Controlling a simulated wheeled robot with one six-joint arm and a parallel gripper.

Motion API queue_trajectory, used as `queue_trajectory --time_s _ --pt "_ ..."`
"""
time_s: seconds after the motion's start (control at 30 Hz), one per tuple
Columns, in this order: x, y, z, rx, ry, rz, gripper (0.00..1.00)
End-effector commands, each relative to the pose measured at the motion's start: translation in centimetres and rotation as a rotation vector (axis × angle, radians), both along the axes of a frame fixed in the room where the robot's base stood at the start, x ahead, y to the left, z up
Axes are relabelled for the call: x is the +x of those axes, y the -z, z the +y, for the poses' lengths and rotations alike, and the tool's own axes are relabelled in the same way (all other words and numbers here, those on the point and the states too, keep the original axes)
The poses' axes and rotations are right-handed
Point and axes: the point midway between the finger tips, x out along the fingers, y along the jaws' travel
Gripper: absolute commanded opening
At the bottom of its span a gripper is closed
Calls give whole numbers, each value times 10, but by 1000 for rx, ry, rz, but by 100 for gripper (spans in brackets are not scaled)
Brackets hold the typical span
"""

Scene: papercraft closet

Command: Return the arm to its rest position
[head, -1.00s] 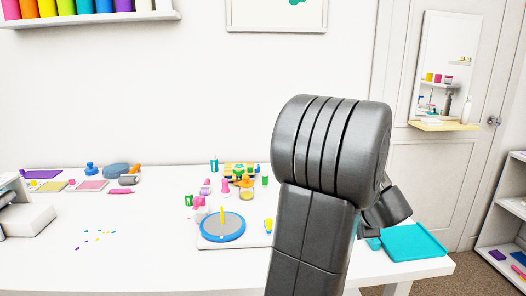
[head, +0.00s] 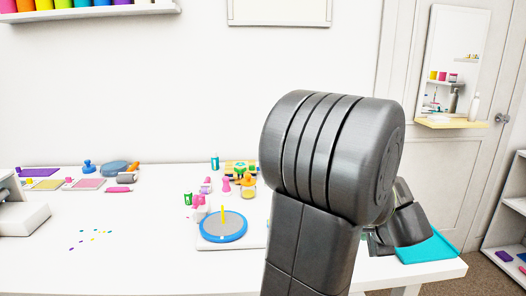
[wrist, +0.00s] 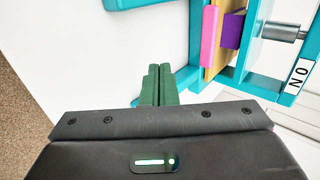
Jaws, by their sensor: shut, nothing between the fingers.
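My arm rises large in the right half of the head view, its dark grey elbow above the table and its wrist part bent down behind it on the right. My gripper (wrist: 158,85) shows in the wrist view with its two dark green fingers together and nothing between them. The fingers point toward the white tabletop beside a teal frame (wrist: 258,92). In the head view my arm hides most of the gripper.
The white table (head: 130,265) holds a blue-rimmed disc (head: 223,240), small bottles and craft pieces. A teal flat thing (head: 430,250) lies by the right edge. The frame holds a pink panel (wrist: 210,35) and a purple block (wrist: 232,32). A shelf (head: 505,225) stands at right.

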Motion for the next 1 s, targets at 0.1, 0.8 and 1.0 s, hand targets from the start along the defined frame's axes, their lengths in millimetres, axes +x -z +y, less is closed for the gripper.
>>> queue_trajectory --time_s 0.1,0.8,1.0 --pt "-25 1 -2 0 5 -2 0" --pt "-135 -58 -11 -2 4 -3 0" --pt "-146 -72 2 -14 -37 23 0"
